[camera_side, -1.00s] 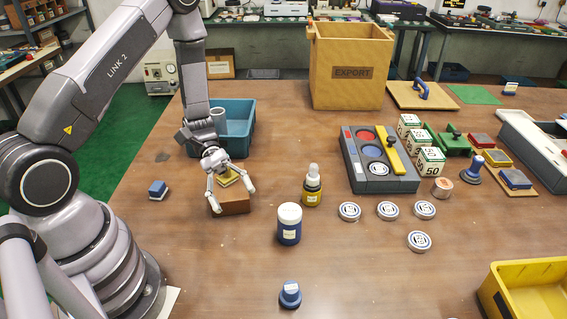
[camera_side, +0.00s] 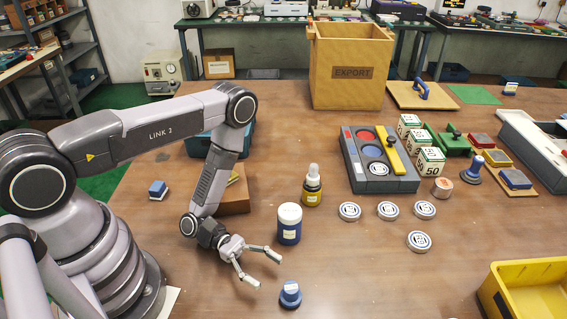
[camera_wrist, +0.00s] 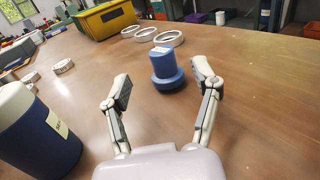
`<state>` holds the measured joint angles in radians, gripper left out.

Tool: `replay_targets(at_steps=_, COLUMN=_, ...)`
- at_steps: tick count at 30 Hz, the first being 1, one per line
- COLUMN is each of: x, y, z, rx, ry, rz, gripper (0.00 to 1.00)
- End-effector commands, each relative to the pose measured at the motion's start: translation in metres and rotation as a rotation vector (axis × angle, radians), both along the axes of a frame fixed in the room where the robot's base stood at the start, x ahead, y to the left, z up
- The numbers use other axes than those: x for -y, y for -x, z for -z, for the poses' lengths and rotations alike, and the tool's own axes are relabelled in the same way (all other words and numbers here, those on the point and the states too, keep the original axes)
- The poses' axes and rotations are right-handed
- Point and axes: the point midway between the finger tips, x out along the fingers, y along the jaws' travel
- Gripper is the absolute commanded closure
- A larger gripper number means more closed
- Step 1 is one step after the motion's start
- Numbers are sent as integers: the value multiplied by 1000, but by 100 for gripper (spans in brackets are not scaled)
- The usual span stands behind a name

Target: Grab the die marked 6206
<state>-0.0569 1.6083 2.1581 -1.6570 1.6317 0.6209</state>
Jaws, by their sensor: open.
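My gripper (camera_side: 268,266) is open and empty, low over the front of the table. In the wrist view my gripper (camera_wrist: 160,92) has its fingers spread to either side of a blue die (camera_wrist: 165,66) with a wide round base and a narrower top, standing upright just beyond the fingertips. In the side view this blue die (camera_side: 290,294) stands near the front edge, to the right of and slightly in front of my fingers, apart from them. A pale label shows on its top, too small to read. Another blue-and-white block (camera_side: 157,190) lies at the left; its marking is unreadable.
A blue jar with a white lid (camera_side: 289,224) stands close behind my gripper, left in the wrist view. Several bearing rings (camera_side: 388,211) lie right. A yellow bin (camera_side: 525,290) is front right.

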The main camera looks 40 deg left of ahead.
Motion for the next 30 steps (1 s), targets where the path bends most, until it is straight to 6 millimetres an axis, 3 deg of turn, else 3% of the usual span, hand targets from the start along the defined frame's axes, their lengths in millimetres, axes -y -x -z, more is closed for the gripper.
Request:
replay_targets(at_steps=8, x=19, y=-3, z=1, rx=2, ry=1, rz=2, gripper=37)
replay_targets(at_steps=18, x=62, y=-9, z=6, rx=2, ry=1, rz=3, gripper=37)
replay_targets(at_steps=26, x=65, y=-10, z=6, rx=0, ry=1, rz=0, gripper=37)
replay_targets(at_steps=30, x=65, y=-10, z=6, rx=0, ry=1, rz=0, gripper=53)
